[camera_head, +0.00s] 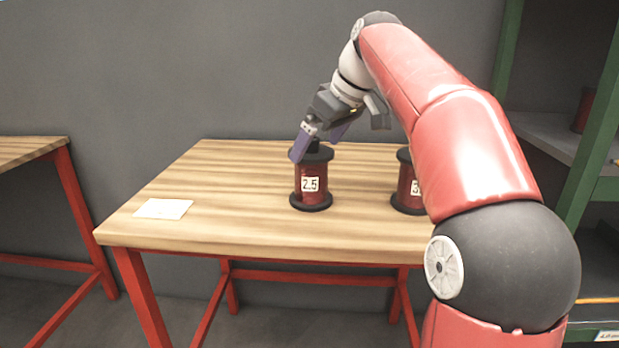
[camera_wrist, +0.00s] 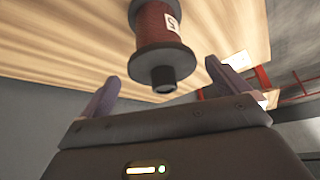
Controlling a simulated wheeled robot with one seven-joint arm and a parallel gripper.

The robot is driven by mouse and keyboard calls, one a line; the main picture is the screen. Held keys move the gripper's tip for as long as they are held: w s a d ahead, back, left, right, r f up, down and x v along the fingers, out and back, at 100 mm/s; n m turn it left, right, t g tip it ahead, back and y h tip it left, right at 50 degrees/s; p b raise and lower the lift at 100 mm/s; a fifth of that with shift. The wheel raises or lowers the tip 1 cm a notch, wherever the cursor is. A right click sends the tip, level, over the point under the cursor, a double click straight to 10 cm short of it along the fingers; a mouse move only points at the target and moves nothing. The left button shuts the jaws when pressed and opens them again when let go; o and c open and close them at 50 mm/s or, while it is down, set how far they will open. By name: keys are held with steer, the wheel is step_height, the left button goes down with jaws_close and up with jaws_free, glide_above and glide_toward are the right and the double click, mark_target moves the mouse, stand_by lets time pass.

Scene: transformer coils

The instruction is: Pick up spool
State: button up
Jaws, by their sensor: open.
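A red spool labelled 2.5 (camera_head: 311,184), with black flanges, stands upright on the wooden table. In the wrist view a red spool (camera_wrist: 158,24) with a black flange and a short black top stub shows ahead of my gripper, between the lines of its fingers. My gripper (camera_head: 315,146) is at the top of the 2.5 spool, with purple fingers; in the wrist view its fingers (camera_wrist: 162,88) are apart and empty. I cannot tell whether a finger touches the spool. A second red spool (camera_head: 408,186) stands to the right, partly hidden by my arm.
The wooden table (camera_head: 240,225) has red legs and free room at its left. A white paper (camera_head: 163,208) lies there. Another table (camera_head: 28,150) stands at far left. A green-framed shelf (camera_head: 590,130) stands at the right. A grey wall is behind the table.

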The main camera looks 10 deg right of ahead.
mark_target(313, 151)
steer(key=x, duration=0.4)
steer(key=shift+a, duration=0.1)
steer(key=shift+r, duration=0.1)
steer(key=c, duration=1.2)
